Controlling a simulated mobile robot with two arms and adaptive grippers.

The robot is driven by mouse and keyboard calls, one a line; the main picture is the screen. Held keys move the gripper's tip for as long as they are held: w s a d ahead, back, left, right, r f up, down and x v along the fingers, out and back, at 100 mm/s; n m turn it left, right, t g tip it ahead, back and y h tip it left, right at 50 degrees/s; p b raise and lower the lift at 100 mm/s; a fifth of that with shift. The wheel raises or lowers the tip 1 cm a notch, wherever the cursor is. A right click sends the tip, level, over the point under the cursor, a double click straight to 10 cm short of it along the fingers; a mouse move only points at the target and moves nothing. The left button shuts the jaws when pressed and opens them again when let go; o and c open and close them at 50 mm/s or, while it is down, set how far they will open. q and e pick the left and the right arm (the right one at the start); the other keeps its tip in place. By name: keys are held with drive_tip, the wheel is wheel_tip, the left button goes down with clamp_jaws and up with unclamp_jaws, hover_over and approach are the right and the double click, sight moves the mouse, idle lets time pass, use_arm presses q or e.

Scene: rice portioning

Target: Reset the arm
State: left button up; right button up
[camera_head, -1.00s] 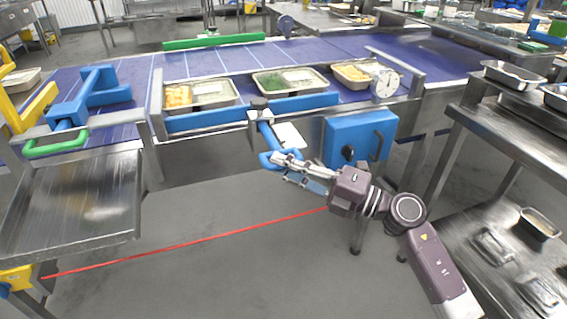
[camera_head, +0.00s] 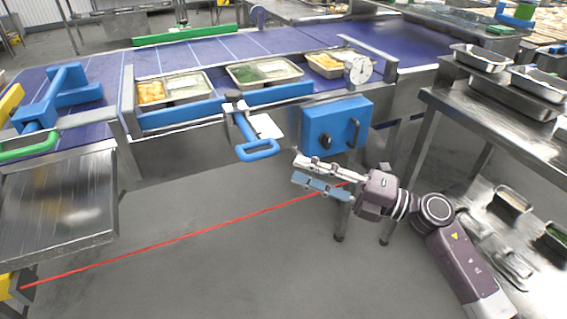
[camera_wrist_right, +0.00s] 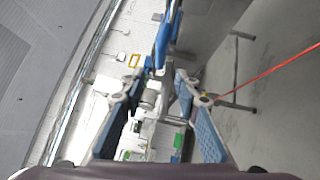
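My right gripper (camera_head: 298,170) hangs in the air in front of the conveyor, its two fingers apart and nothing between them. It is to the right of and below the blue loop handle (camera_head: 257,150), clear of it. In the right wrist view my gripper (camera_wrist_right: 155,88) also shows its two blue-padded fingers spread, with a blue bar (camera_wrist_right: 163,42) beyond them. My right arm comes in from the lower right. My left gripper is not in view.
Several food trays stand along the blue conveyor, the leftmost tray (camera_head: 213,91) with yellow pieces. A blue box (camera_head: 318,111) is on the conveyor's front. A steel rack (camera_head: 440,100) with pans stands at right, a steel chute (camera_head: 60,200) at left. Floor between is clear, crossed by a red line (camera_head: 190,240).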

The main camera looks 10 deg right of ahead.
drive_tip(key=shift+v, duration=1)
